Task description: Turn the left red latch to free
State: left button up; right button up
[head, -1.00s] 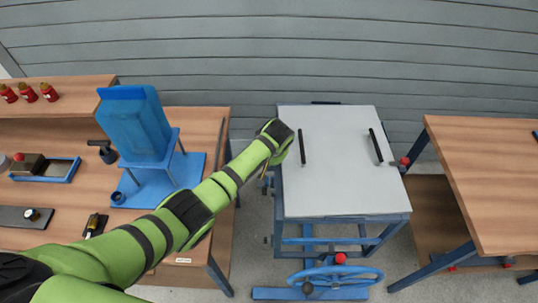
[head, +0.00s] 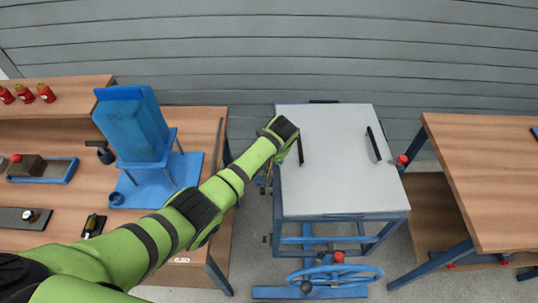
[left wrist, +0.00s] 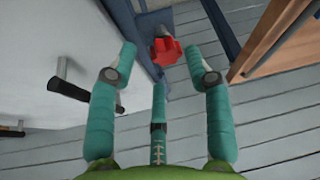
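The left red latch (left wrist: 166,51) shows in the left wrist view as a red knob beside the edge of the white-topped stand (left wrist: 50,45). My left gripper (left wrist: 160,58) is open, with its teal fingertips on either side of the knob; I cannot tell whether they touch it. In the head view my left arm reaches to the left edge of the stand (head: 335,190), and the wrist hides the left latch and most of the gripper. Another red latch (head: 402,160) is at the stand's right side. My right gripper is not in view.
Two black handles (head: 300,149) stand on the white top. A blue handwheel (head: 335,276) is below it in front. A wooden bench with a blue hopper (head: 132,125) stands left, another wooden table (head: 490,180) right. A grey wall is behind.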

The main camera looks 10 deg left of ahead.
pick_arm(q)
jog(key=shift+s+a+f, duration=0.1)
jog(key=shift+s, duration=0.1)
jog(key=v, duration=1.2)
jog(key=shift+w, duration=0.1)
